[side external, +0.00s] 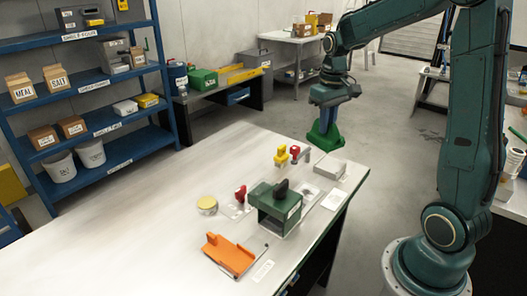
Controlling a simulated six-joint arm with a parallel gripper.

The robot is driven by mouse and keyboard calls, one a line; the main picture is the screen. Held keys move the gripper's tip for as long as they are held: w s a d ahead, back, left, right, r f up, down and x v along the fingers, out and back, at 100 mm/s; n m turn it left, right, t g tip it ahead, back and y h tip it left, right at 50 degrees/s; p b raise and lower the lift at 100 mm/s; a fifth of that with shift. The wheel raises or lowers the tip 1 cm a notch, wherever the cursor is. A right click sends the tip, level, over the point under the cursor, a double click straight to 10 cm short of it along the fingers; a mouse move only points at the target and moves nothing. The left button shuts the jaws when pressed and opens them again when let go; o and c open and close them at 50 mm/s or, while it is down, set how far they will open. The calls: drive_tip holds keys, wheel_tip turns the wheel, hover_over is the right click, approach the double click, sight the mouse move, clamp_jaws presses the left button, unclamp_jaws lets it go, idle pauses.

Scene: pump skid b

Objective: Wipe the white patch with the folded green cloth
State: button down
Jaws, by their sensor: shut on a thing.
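My gripper (326,120) points down near the table's far right corner, high in the side external view. It is shut on the folded green cloth (324,138), which hangs below the fingers with its lower end spread wider. The cloth looks clear of the tabletop; its exact height is hard to judge. A small whitish square (334,199) lies flat near the table's right edge and looks like the white patch. It is below the gripper in the picture, apart from the cloth.
On the pale table (130,215) stand a green box with a black knob (275,207), an orange tray (229,254), red (240,194) and yellow (281,157) valve-like parts, a round tin (207,205) and a grey block (329,167). The table's left side is clear. Blue shelves (95,85) stand behind.

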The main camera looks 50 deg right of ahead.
wheel_tip(320, 180, down, 12)
drive_tip(key=shift+r, duration=0.15)
drive_tip(key=shift+f, duration=3.15)
drive_tip(key=shift+w+f, duration=0.2)
drive_tip(key=shift+f, duration=0.65)
drive_tip(key=shift+w, duration=3.25)
drive_tip(key=shift+s, duration=3.35)
wheel_tip(320, 180, up, 8)
